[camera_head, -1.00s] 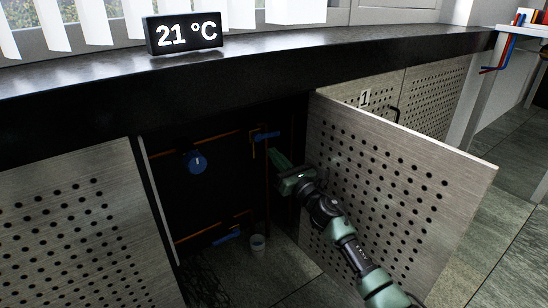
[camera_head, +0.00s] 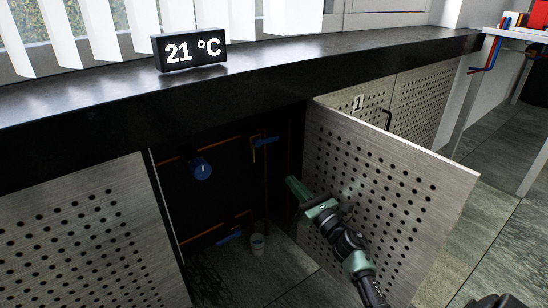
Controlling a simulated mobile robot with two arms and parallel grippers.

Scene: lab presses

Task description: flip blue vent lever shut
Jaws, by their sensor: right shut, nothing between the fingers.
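Inside the open cabinet, a blue lever (camera_head: 265,140) sits at the upper right on copper pipework, lying roughly level. A second blue handle (camera_head: 229,238) is low down on a lower pipe. A round blue part (camera_head: 202,169) hangs at the upper left of the pipes. I cannot tell from the labels which is the vent lever. My right gripper (camera_head: 291,181) is shut and empty, below and right of the upper lever and apart from it, in front of the opened door. My left gripper is not in view.
The perforated door (camera_head: 420,190) stands open on the right, close to my right arm. The dark countertop (camera_head: 300,62) overhangs the opening and bears a 21 °C display (camera_head: 190,48).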

